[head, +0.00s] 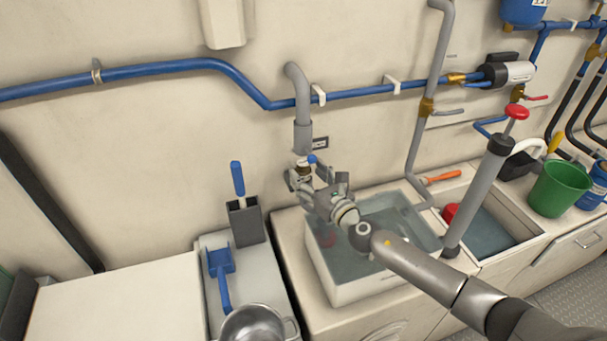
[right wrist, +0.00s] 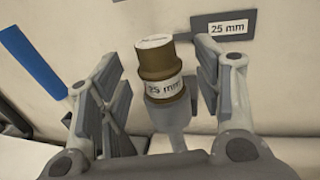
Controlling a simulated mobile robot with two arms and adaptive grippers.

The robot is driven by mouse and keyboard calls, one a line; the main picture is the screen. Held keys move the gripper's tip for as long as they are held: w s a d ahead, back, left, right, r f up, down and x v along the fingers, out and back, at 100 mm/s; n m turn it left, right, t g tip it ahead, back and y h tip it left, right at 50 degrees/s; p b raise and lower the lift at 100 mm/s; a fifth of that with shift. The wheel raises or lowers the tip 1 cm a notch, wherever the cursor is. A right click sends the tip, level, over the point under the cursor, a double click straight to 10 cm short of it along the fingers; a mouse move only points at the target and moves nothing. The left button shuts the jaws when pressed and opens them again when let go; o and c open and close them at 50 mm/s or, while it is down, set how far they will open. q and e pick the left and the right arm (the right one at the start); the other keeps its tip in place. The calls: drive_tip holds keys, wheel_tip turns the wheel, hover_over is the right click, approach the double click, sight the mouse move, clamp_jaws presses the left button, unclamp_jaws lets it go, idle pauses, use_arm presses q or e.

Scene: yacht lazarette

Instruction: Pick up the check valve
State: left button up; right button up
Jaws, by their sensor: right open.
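The check valve (right wrist: 162,72) is a short brown-bronze cylinder with a white band reading "25 mm" and a pale end. In the right wrist view it is between the fingers of my right gripper (right wrist: 165,100), with a visible gap on both sides. A grey pipe piece shows directly below it there. In the head view the valve (head: 304,167) is small, just under the grey bent pipe (head: 302,110) on the wall. My right gripper (head: 312,178) is open around it and partly hides it. My left gripper is out of view.
A "25 mm" label (head: 320,142) is on the wall beside the pipe. A water-filled sink (head: 345,292) lies below my right arm. A grey holder with a blue handle (head: 246,220) stands left. A grey hand pump (head: 475,195) stands right, near a green bucket (head: 561,190).

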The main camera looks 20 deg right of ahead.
sight(307, 175)
drive_tip(key=x, duration=0.2)
drive_tip(key=shift+w+a+f, duration=0.1)
drive_tip(key=shift+w, duration=0.4)
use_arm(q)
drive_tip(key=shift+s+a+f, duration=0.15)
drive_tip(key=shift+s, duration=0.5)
use_arm(e)
drive_tip(key=shift+s, duration=0.1)
drive_tip(key=shift+c, duration=0.3)
drive_tip(key=c, duration=1.3)
drive_tip(key=shift+o, duration=0.2)
